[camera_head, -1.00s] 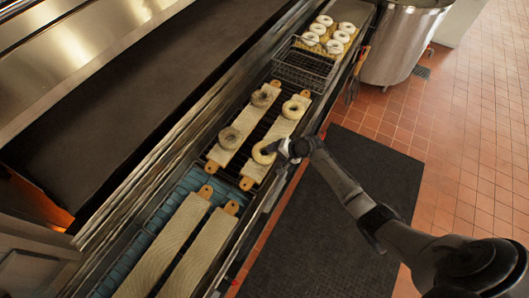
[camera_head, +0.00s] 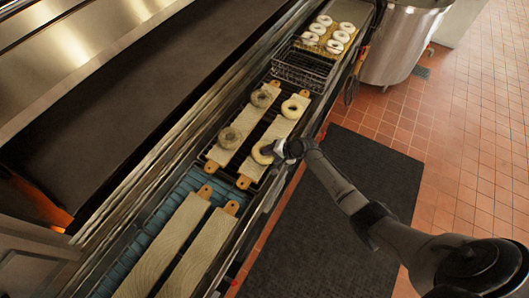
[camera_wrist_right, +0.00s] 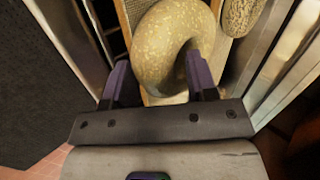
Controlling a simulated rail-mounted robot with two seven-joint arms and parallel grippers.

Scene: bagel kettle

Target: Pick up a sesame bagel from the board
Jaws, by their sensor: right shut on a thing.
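A pale, seed-flecked sesame bagel (camera_head: 262,152) is at the near end of the right-hand cloth-covered board (camera_head: 271,136). My right gripper (camera_head: 276,150) reaches it from the right. In the right wrist view the bagel (camera_wrist_right: 158,42) fills the space between the two dark fingers of my gripper (camera_wrist_right: 160,72), which are shut on its near part. I cannot tell whether the bagel touches the board. Another light bagel (camera_head: 293,109) lies farther up the same board. My left gripper is not in view.
The left-hand board (camera_head: 245,117) carries two darker seeded bagels (camera_head: 261,98) (camera_head: 229,138). Two empty boards (camera_head: 170,235) (camera_head: 205,250) lie nearer. A wire basket (camera_head: 300,68), a tray of several white-topped bagels and a metal kettle (camera_head: 398,45) stand beyond. A dark mat covers the floor at right.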

